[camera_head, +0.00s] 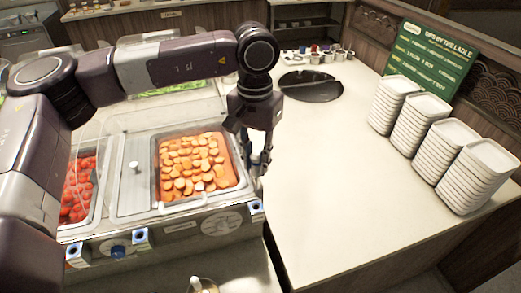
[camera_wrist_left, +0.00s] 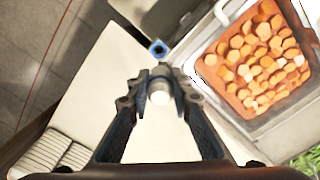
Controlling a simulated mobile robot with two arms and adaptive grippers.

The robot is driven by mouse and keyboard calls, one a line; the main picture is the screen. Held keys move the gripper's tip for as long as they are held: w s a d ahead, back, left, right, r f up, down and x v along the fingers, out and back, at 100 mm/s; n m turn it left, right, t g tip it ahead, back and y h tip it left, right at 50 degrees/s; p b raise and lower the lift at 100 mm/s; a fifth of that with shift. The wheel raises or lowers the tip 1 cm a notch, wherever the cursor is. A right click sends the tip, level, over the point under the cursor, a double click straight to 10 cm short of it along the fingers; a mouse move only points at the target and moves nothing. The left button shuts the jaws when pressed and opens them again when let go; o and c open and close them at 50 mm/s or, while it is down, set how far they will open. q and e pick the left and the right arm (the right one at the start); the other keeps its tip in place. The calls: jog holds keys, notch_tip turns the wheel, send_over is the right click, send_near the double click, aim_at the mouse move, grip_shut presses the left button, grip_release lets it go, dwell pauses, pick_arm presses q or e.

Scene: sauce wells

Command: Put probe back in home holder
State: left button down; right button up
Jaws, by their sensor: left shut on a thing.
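My left gripper (camera_head: 262,168) is at the right edge of the sauce well unit, above and beyond the rightmost blue-rimmed holder (camera_head: 256,206). In the left wrist view the gripper (camera_wrist_left: 160,80) is shut on the probe (camera_wrist_left: 160,93), which shows as a short pale round end between the fingers. The rest of the probe is hidden. Two more such holders, a middle one (camera_head: 141,236) and a left one (camera_head: 74,250), are on the unit's front. I cannot tell which is home.
A well of orange slices (camera_head: 197,165) and a well of red pieces (camera_head: 80,190) lie left of the gripper. Stacks of white trays (camera_head: 430,125) stand on the right counter. The counter (camera_head: 330,190) between is clear.

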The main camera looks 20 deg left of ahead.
pick_arm(q)
jog(key=shift+s+f+b, duration=0.6)
jog(key=shift+s+f, duration=0.25)
jog(key=shift+s, duration=0.1)
jog(key=shift+w+f+b, duration=0.2)
jog(key=shift+f+b, duration=0.05)
jog(key=shift+f, duration=0.25)
jog(key=shift+w+f+b, duration=0.15)
jog(key=shift+f+b, duration=0.05)
jog(key=shift+f, duration=0.3)
jog(key=shift+f+b, duration=0.45)
jog(key=shift+f, duration=0.4)
jog(key=shift+s, duration=0.1)
pick_arm(e)
jog(key=s+f, duration=0.1)
jog(key=s, duration=0.1)
jog(key=s+d+f, duration=0.1)
jog(key=s+f, duration=0.1)
jog(key=shift+f, duration=0.25)
jog(key=shift+w+a, duration=0.25)
jog(key=shift+w, duration=0.05)
pick_arm(q)
jog(key=shift+f+b, duration=0.3)
jog(key=shift+b, duration=0.35)
pick_arm(e)
jog(key=shift+f, duration=0.5)
jog(key=shift+d, duration=0.15)
